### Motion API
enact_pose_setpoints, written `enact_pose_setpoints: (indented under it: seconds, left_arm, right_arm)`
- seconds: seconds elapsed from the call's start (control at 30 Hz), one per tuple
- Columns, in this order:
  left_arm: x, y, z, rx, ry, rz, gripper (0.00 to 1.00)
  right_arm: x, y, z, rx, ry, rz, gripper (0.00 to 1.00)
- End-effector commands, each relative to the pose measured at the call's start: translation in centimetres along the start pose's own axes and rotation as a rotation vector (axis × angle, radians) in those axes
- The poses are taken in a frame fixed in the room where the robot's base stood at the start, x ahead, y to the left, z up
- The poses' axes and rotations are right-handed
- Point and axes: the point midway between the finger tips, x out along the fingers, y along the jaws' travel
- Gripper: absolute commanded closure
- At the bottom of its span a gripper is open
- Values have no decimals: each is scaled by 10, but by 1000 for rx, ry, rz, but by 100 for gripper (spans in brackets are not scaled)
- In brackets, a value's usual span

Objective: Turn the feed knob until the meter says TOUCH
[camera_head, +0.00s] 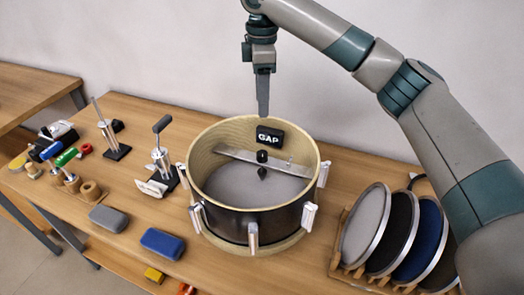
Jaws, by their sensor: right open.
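The meter (270,137) is a small black box that reads GAP in white letters. It shows above the far part of the wooden drum-like ring (222,140). The feed knob (262,156), small and black, sits on a metal bar (232,153) that spans the ring. A dark pointed tip shows just under the bar, over the grey disc (240,185) inside. My right gripper (263,112) points straight down above the far rim, above the meter and knob in the picture and apart from the knob. It is open and empty, seen edge-on. My left gripper is out of view.
Silver clamps stand around the ring's outside. A wooden rack (345,268) holds several round mesh pads at the right. Two upright tools on black bases, a blue pad (162,243), a grey pad (108,218) and small items lie left. Bare table shows between the ring and rack.

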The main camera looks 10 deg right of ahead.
Motion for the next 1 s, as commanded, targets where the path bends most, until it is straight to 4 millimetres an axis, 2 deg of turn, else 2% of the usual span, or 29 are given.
enact_pose_setpoints:
  seconds: [0.57, 0.77, 1.0]
  left_arm:
    - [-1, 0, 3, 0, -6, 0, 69]
    - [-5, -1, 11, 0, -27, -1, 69]
    - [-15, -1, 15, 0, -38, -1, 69]
  right_arm:
    - [7, 0, 0, 0, -1, -1, 55]
    - [25, 0, 0, 0, -1, -2, 55]
    - [64, -1, 1, 0, -2, -3, 55]
